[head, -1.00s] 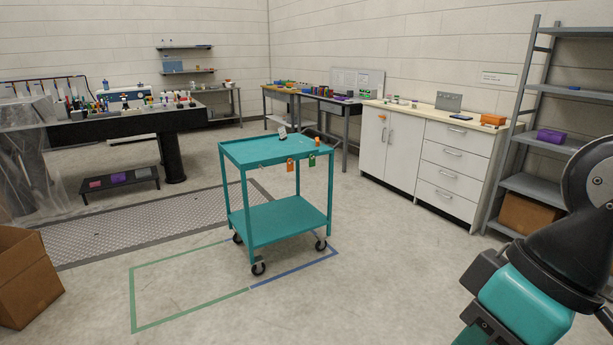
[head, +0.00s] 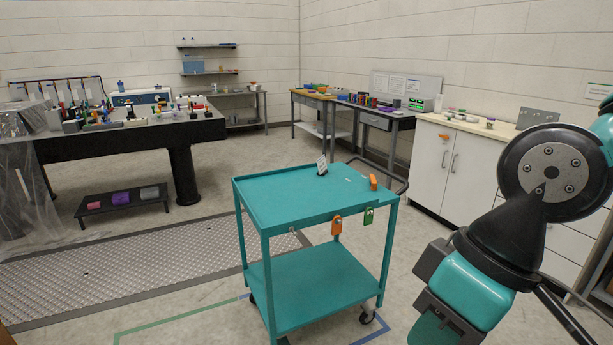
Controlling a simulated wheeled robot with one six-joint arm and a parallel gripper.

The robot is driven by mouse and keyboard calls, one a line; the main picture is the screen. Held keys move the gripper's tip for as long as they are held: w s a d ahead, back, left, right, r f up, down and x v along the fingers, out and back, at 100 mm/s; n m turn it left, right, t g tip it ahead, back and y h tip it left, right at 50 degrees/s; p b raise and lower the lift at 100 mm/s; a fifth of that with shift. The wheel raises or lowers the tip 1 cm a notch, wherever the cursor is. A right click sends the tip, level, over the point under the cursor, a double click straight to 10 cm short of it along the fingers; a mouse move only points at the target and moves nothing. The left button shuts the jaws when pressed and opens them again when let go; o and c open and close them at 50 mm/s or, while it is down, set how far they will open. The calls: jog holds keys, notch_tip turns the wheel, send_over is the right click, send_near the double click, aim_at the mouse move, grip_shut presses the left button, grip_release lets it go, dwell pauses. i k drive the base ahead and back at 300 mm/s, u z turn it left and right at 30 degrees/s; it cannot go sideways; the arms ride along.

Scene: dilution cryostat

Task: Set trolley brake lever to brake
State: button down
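The teal trolley (head: 290,200) stands upright on its casters in front of me, with a top tray and a lower shelf. An orange tag-like part (head: 337,225) and a green one (head: 368,216) hang at its near right edge. A small orange piece (head: 373,182) stands up at the right of the top, near a dark push handle (head: 399,178). I cannot tell which of these is the brake lever, or how it is set. My arm shows at the right, apart from the trolley in the picture; my gripper is not in view.
Green and blue floor tape runs around the trolley's base. A perforated metal floor strip (head: 150,262) lies to the left. A dark bench (head: 110,140) stands behind it, and a white cabinet (head: 450,170) stands behind the trolley at the right.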

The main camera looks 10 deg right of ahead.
aim_at(374, 182)
jog(key=z, duration=0.25)
jog(key=i, duration=2.4)
jog(key=z, duration=0.3)
